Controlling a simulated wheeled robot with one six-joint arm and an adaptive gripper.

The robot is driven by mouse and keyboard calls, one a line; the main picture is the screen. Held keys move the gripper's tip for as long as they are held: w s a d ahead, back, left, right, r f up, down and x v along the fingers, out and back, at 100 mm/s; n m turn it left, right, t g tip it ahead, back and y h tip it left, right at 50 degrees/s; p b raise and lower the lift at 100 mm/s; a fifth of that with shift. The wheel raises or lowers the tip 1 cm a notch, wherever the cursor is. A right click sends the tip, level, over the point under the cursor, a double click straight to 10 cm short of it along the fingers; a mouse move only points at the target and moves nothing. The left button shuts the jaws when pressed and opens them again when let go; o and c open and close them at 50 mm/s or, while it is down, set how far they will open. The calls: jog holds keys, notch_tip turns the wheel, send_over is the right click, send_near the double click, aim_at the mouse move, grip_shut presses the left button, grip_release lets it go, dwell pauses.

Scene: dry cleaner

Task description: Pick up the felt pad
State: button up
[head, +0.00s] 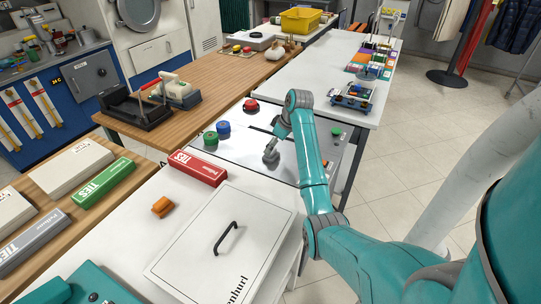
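I cannot pick out the felt pad with certainty in the head view. A small orange block-like piece (162,207) lies on the near white table, left of a white lidded box; I cannot tell whether it is the pad. My gripper (270,156) is small and dark grey, at the end of my teal arm. It points down over the grey-white middle table section, right of the blue and green round-topped items. Its fingers are too small to read, and anything directly under it is hidden.
A red TIES box (197,168) and the white box (222,242) with a black handle fill the near table. Blue (223,130), green (210,141) and red (251,106) round-topped items stand near my gripper. A wire rack (353,98) stands beyond my arm.

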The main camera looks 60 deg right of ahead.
jog(key=x, duration=0.4)
jog(key=shift+w+d+f, duration=0.1)
jog(key=shift+w+f, duration=0.05)
jog(key=shift+f, duration=0.25)
jog(key=shift+c, duration=0.3)
jog(key=c, duration=1.1)
